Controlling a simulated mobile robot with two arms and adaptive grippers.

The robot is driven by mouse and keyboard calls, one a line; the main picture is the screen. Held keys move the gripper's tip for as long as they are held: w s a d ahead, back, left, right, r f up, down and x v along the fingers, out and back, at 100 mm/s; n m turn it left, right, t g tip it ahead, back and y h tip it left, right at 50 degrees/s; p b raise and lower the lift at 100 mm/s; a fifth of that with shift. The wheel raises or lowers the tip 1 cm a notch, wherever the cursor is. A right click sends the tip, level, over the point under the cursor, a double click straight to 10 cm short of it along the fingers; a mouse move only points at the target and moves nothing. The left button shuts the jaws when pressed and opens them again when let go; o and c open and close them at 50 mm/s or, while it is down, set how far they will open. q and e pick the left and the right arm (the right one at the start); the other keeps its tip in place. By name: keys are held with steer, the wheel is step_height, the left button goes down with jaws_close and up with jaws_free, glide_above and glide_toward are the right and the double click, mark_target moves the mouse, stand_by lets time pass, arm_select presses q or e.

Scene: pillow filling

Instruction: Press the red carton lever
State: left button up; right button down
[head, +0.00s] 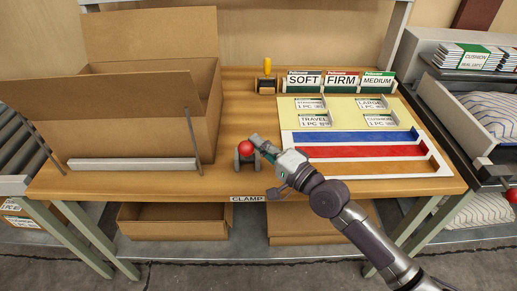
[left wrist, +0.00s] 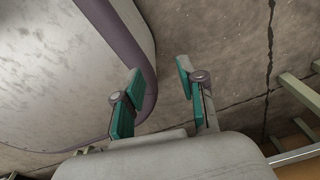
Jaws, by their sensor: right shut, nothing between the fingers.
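The red lever (head: 246,148) is a red ball knob on a small grey mount at the front edge of the wooden table, above the CLAMP label (head: 248,198). My right gripper (head: 256,141) is shut and empty. Its tips are at the upper right of the red knob in the head view; I cannot tell whether they touch it. An open cardboard carton (head: 150,120) stands on the table to the left of the lever. My left gripper (left wrist: 159,70) shows only in the left wrist view, open and empty, with bare concrete floor behind it.
The wood behind the lever is clear.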

mark_target(252, 152)
arm_select(q)
steer(key=w+d+f+b, duration=0.2)
steer(key=w+b, duration=0.5)
steer(key=w, duration=0.1)
steer(key=w+r+t+b, duration=0.1)
steer(key=w+r+b, duration=0.2)
steer(key=w+r, duration=0.3)
arm_select(e)
steer(key=s+f+n+y+b, duration=0.1)
steer(key=s+f+n+t+y+b, duration=0.1)
steer(key=n, duration=0.1)
steer(key=shift+n+y+b, duration=0.3)
steer(key=shift+b, duration=0.05)
steer(key=b, duration=0.1)
steer(key=n+y+b, duration=0.1)
steer(key=b, duration=0.1)
steer(key=shift+s+f, duration=0.15)
steer(key=shift+s, duration=0.2)
arm_select(q)
step_height(252, 152, up, 20)
steer(key=w+t+b, duration=0.1)
steer(key=shift+w+d+f, duration=0.15)
steer(key=shift+d, duration=0.2)
arm_select(e)
steer(key=shift+s, duration=0.1)
